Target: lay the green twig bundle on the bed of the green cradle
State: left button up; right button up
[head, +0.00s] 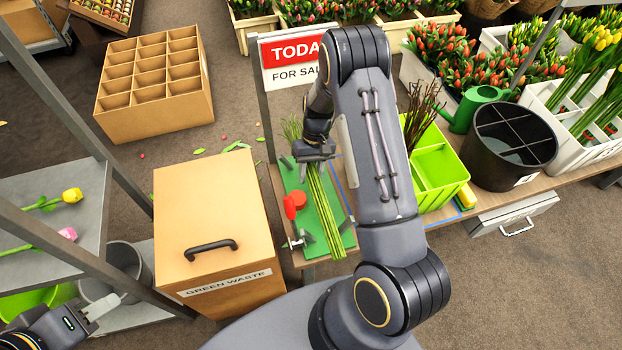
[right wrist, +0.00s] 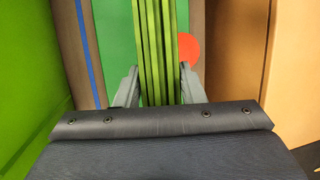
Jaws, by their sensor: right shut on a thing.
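The green twig bundle (head: 322,205) is a long bunch of thin green stems. My right gripper (head: 315,160) is shut around it, and the stems run between the two fingers in the right wrist view (right wrist: 158,50). The bundle is over the green cradle (head: 333,222), roughly along its length. I cannot tell whether it touches the bed. The cradle has a red part (head: 295,202) at its left side, also beside the bundle in the right wrist view (right wrist: 189,50). My left gripper (head: 100,308) is at the lower left, away from the cradle; its jaw opening is unclear.
A GREEN WASTE box (head: 215,215) stands left of the cradle. A bright green divided bin (head: 437,170) with brown twigs stands right, partly behind my right arm. A black bucket (head: 510,145) is further right. A TODAY sign (head: 290,60) rises behind.

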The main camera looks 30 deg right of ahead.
jog(key=shift+f, duration=0.25)
jog(key=shift+f+b, duration=1.85)
jog(key=shift+f, duration=0.85)
jog(key=o, duration=1.2)
jog(key=shift+p+v, duration=0.65)
jog(key=shift+v, duration=3.3)
jog(key=shift+r, duration=0.1)
